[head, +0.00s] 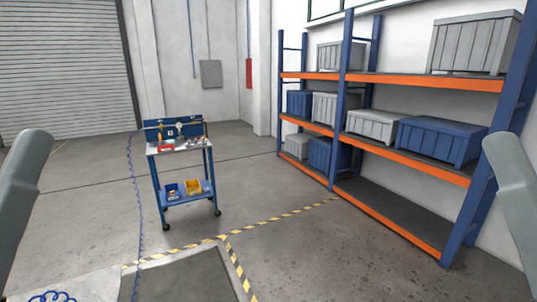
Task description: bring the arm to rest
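One grey link of my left arm (22,200) shows at the left edge of the head view. One grey link of my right arm (517,185) shows at the right edge. Both links stand apart from everything else in view. Neither gripper is in the picture, so what they hold cannot be seen. A blue wheeled cart (180,201) stands on the floor left of the middle. Its upper top (160,149) carries several small tools and parts, too small to tell apart. A blue back panel (172,131) rises behind them.
A tall rack (400,83) with orange beams and grey and blue crates fills the right side. A yellow bin (194,187) sits on the cart's lower shelf. A blue coiled hose (136,190) hangs left of the cart. Striped tape (285,217) crosses the open floor.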

